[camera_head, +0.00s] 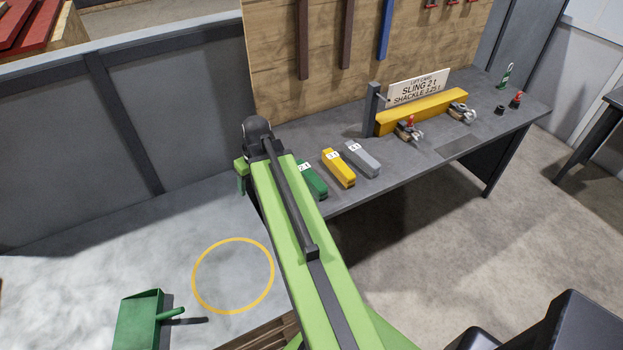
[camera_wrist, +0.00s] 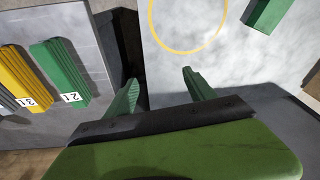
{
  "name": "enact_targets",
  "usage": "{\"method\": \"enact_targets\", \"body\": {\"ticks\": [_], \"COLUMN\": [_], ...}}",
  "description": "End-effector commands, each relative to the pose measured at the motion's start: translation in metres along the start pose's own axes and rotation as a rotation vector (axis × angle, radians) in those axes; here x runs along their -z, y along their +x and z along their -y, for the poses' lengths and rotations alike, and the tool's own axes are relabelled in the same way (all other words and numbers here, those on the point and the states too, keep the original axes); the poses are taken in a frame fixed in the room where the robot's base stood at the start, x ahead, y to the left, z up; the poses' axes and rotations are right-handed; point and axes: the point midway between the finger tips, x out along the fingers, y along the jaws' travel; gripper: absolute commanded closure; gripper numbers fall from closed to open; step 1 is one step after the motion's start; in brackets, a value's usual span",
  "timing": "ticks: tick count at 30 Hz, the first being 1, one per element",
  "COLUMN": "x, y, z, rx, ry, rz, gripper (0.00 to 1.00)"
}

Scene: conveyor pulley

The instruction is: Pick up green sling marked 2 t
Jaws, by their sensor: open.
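The green sling marked 2 t (camera_head: 316,184) lies on the grey workbench (camera_head: 410,171), at the left end of a row of folded slings. My arm partly hides it in the head view. In the wrist view the green sling (camera_wrist: 62,75) lies left of my gripper, its white label toward the bottom of the picture. My gripper (camera_wrist: 160,83) is open and empty. Its fingers are over the dark gap and pale floor beside the bench edge, apart from the sling. In the head view only a bit of the gripper shows, left of my arm.
A yellow sling (camera_head: 338,169) and a grey sling (camera_head: 362,160) lie close beside the green one. Shackles, a yellow beam (camera_head: 427,110) and a sign (camera_head: 418,88) stand farther right. A yellow ring (camera_head: 199,295) and a green dustpan (camera_head: 138,322) are on the floor side.

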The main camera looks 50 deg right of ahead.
Motion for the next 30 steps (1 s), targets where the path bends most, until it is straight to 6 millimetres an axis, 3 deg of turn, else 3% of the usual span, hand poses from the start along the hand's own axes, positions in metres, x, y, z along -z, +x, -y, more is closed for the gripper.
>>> {"method": "enact_targets", "body": {"ticks": [1,3,6,9,12,19,30], "x": [-0.002,-0.011,-0.028,-0.042,-0.049,-0.048,-0.034], "y": [-0.007,-0.015,-0.028,-0.036,-0.040,-0.029,0.052], "z": [-0.052,-0.110,-0.175,-0.215,-0.231,-0.233,-0.241], "rx": [-0.010,-0.028,-0.059,-0.083,-0.094,-0.096,-0.095], "ry": [0.034,0.056,0.080,0.093,0.096,0.095,0.094], "rz": [-0.039,-0.091,-0.147,-0.180,-0.194,-0.195,-0.194], "gripper": [0.36,0.36,0.36,0.36,0.36,0.36,0.36]}}
